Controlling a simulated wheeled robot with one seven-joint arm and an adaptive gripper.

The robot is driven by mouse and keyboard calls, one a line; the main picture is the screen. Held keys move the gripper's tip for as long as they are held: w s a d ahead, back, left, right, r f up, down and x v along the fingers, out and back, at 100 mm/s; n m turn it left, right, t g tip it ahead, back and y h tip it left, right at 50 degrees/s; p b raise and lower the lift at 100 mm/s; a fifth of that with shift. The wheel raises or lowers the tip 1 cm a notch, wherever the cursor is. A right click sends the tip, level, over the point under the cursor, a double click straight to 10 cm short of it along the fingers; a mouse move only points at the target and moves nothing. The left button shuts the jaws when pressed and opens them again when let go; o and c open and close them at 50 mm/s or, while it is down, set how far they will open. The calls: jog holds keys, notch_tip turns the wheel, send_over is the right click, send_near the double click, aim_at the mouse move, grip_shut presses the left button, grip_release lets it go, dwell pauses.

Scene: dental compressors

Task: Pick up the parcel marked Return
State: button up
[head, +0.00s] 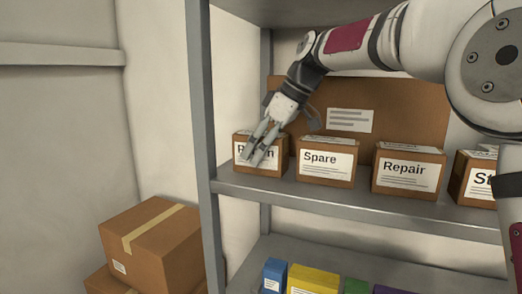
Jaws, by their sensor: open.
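The parcel at the left end of the shelf row (276,169) is a small brown box with a white label. My gripper's fingers hide the middle of its word; an R at the start and an n at the end show, which fits Return. My gripper (254,160) is open, with its fingers pointing down across the front of this parcel. I cannot tell whether the fingers touch it. The Spare parcel (325,178) stands just to the right, with a narrow gap between.
The Repair parcel (408,188) and a partly cut-off parcel (480,194) stand farther right on the grey shelf (340,199). A large brown box (400,125) stands behind the row. A grey upright (202,120) is close on the left. Stacked cartons (165,250) stand at lower left.

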jog(key=shift+a+f, duration=0.1)
jog(key=shift+f, duration=0.1)
jog(key=c, duration=1.4)
jog(key=shift+c, duration=0.2)
jog(key=shift+w+r, duration=0.1)
jog(key=shift+r, duration=0.1)
